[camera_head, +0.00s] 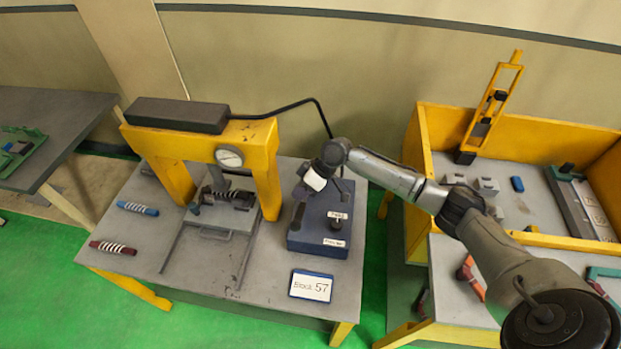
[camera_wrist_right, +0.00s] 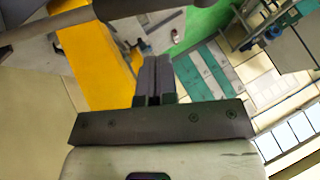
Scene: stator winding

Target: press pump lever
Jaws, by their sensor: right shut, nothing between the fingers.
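The pump is a dark blue box (camera_head: 308,236) on the right side of the middle table, with white labels and a dark round knob on top. A dark bar-shaped part (camera_head: 298,215) shows at its left edge; I cannot tell whether it is the lever. My right gripper (camera_head: 302,196) hangs just above the back of the pump. Its fingers (camera_wrist_right: 154,80) are together and empty in the right wrist view. Gripper and wrist hide the pump's back part, so contact with a lever cannot be told. My left gripper is out of view.
A yellow press frame (camera_head: 265,165) with a gauge stands left of the pump, and a black hose (camera_head: 290,106) arches behind. A card reading "Block 57" (camera_head: 311,286) lies in front. Striped handles (camera_head: 112,248) lie at the left. A yellow-walled bench (camera_head: 516,137) stands to the right.

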